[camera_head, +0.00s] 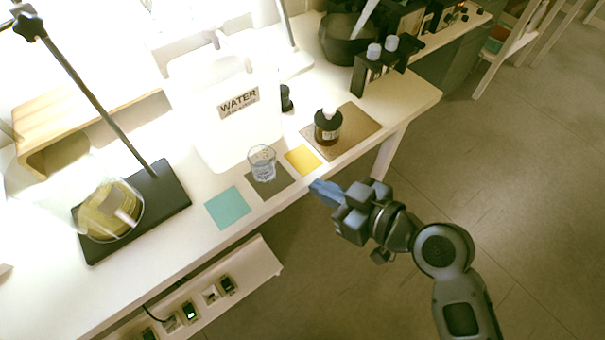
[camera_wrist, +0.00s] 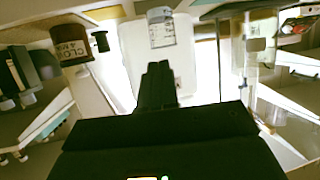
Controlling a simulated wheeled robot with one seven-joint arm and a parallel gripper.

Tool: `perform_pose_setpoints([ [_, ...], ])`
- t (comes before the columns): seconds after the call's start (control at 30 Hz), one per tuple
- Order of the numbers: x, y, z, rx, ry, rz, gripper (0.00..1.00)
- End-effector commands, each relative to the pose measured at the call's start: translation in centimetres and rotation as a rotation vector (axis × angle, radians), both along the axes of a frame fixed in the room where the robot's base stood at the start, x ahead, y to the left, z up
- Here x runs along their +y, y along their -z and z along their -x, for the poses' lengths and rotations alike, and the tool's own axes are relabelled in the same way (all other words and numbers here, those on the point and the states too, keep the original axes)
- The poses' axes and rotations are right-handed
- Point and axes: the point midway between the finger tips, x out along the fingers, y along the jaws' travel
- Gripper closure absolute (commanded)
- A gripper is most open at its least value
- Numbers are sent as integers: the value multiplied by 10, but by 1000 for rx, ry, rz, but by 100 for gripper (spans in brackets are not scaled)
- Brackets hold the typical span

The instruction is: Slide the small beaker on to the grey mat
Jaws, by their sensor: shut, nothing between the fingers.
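The small clear beaker (camera_head: 262,164) stands upright near the front of the white table, with bluish contents. Its base appears over the back part of the olive-grey mat (camera_head: 275,187); I cannot tell whether the whole base lies inside the mat's edge. My gripper (camera_head: 316,187) is shut and empty, with bluish fingers pointing at the table's front edge. It is right of the grey mat and apart from the beaker. In the wrist view, the shut fingers (camera_wrist: 157,72) are in the middle, and what seems to be the beaker (camera_wrist: 158,14) shows at the top.
A teal mat (camera_head: 228,207) lies left of the grey mat and a yellow mat (camera_head: 303,160) right of it. A dark bottle (camera_head: 327,127) stands on a brown mat (camera_head: 352,130). A white WATER container (camera_head: 232,135) is behind the beaker. A flask stand (camera_head: 160,195) is at left.

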Motion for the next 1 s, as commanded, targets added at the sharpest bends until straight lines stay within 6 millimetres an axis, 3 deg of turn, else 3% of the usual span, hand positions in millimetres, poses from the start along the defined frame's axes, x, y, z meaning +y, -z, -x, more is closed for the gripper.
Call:
perform_pose_setpoints([
  [0.2,-20,1,19,1,0,-1,100],
  [0.57,-24,0,23,0,0,0,100],
  [0.87,-22,3,23,-2,-3,15,73],
  [1.0,-16,19,24,-19,-22,114,60],
])
